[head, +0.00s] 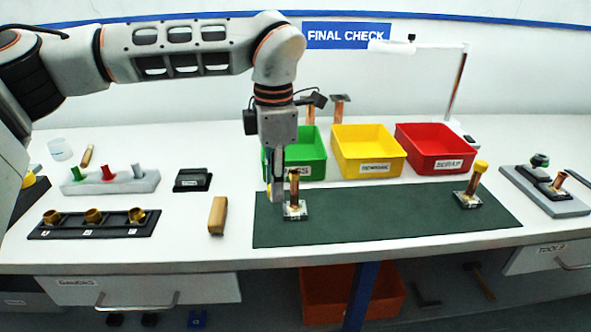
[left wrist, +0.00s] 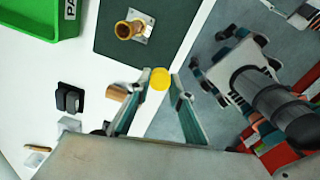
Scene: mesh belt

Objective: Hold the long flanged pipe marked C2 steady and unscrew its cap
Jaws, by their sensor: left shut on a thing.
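My left gripper (head: 272,196) is over the left end of the green mat (head: 385,212). In the left wrist view, its fingers (left wrist: 156,88) are shut on a round yellow cap (left wrist: 159,79). A copper flanged pipe (head: 295,196) stands upright on a square plate just right of the gripper. From above, in the left wrist view, this pipe (left wrist: 130,30) has an uncapped top, apart from the held cap. A second flanged pipe (head: 473,184), yellow-capped, stands at the mat's right end. I cannot read C2 on either. My right gripper (left wrist: 207,48) looks open and empty, beyond the table edge.
Green (head: 312,172), yellow (head: 368,160) and red (head: 436,161) bins line the back of the mat. A wooden block (head: 217,215) and a black tray of brass fittings (head: 70,231) are left. A grey fixture (head: 560,206) is right. The middle of the mat is clear.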

